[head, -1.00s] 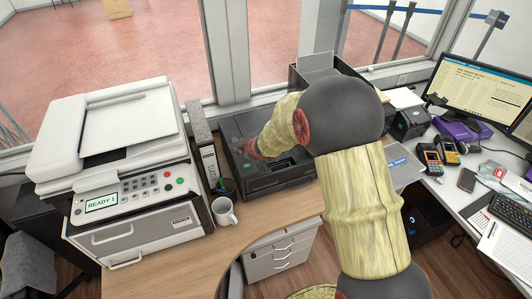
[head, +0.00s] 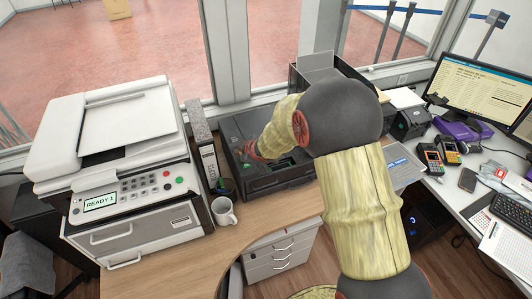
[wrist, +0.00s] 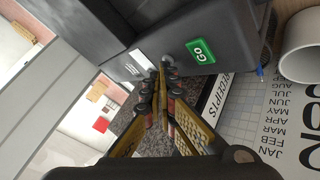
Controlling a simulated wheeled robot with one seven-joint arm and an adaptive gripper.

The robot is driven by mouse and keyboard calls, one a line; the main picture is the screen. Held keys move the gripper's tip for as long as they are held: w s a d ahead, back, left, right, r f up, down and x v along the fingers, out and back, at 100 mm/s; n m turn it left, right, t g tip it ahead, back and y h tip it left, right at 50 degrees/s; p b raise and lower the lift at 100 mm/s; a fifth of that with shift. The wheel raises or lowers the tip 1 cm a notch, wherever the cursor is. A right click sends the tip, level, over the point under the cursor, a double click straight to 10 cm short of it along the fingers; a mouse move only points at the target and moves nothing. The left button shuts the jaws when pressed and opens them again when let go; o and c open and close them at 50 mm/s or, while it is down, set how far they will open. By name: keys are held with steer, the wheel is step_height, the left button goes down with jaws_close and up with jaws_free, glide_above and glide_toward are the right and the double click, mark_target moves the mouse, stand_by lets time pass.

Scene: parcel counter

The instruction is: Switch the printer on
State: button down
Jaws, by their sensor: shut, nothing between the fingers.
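A black printer-like machine (head: 285,172) stands on the wooden counter, partly hidden behind my arm. In the wrist view its dark body (wrist: 226,22) fills the top, with a green GO button (wrist: 201,50) on its face. My gripper (wrist: 162,68) is shut and empty; its fingertips are close to that face, left of the GO button. I cannot tell whether they touch it. In the head view my gripper (head: 252,149) is small, over the black machine's left part. A white printer-copier (head: 120,160) stands to the left, its display reading READY 1.
A RECEIPTS binder (head: 207,157) stands between the two machines. A pen cup (head: 225,187) and a white mug (head: 224,211) are in front of it; the mug also shows in the wrist view (wrist: 302,48). A desk with monitor (head: 480,90) and card terminals is at right.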

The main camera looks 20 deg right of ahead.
stand_by(0.3)
steer(key=shift+r+p, duration=0.55)
steer(key=shift+p, duration=0.15)
step_height(320, 180, up, 6)
steer(key=p, duration=0.6)
